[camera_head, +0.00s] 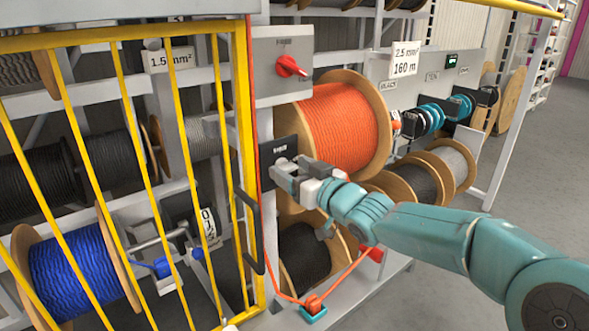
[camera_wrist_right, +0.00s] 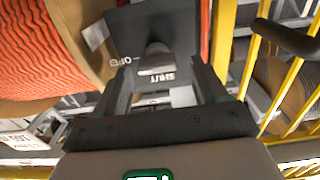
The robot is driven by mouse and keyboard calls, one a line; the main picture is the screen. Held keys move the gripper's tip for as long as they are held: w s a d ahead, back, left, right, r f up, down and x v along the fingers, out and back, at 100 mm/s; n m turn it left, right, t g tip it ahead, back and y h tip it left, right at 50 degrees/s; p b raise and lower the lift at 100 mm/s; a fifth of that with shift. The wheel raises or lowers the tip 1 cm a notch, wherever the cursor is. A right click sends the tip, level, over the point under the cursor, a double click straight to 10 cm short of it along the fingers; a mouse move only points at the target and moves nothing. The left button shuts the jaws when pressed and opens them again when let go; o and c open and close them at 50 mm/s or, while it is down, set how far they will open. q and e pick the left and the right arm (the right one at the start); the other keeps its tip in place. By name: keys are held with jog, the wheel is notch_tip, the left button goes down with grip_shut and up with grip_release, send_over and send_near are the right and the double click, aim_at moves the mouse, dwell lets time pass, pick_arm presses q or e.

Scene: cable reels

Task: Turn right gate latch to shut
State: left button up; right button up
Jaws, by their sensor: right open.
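The right gate latch is a dark plate (camera_head: 279,150) with a small label, on the grey post beside the yellow gate (camera_head: 241,120). In the right wrist view the plate (camera_wrist_right: 165,28) shows upside down, with a rounded latch knob (camera_wrist_right: 155,62) standing out from it. My right gripper (camera_head: 284,170) is at the plate and hides most of the knob in the head view. In the right wrist view my right gripper (camera_wrist_right: 157,78) is open, one finger on each side of the knob. Whether a finger touches it I cannot tell. My left gripper is not in view.
A grey box with a red rotary switch (camera_head: 290,66) is above the latch. A large orange cable reel (camera_head: 342,125) stands close to the right of my gripper. A black gate handle (camera_head: 250,230) is below left. Grey floor (camera_head: 520,170) lies open at right.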

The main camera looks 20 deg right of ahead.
jog(key=shift+w+f, duration=0.3)
jog(key=shift+w, duration=0.15)
jog(key=c, duration=0.3)
jog(key=shift+w, duration=0.1)
jog(key=c, duration=0.5)
jog(key=shift+c, duration=1.3)
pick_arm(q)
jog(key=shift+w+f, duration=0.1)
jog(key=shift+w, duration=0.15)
pick_arm(e)
jog(key=shift+r, duration=0.1)
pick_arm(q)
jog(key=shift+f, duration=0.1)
pick_arm(e)
jog(key=shift+s+r, duration=0.1)
jog(key=shift+s, duration=0.1)
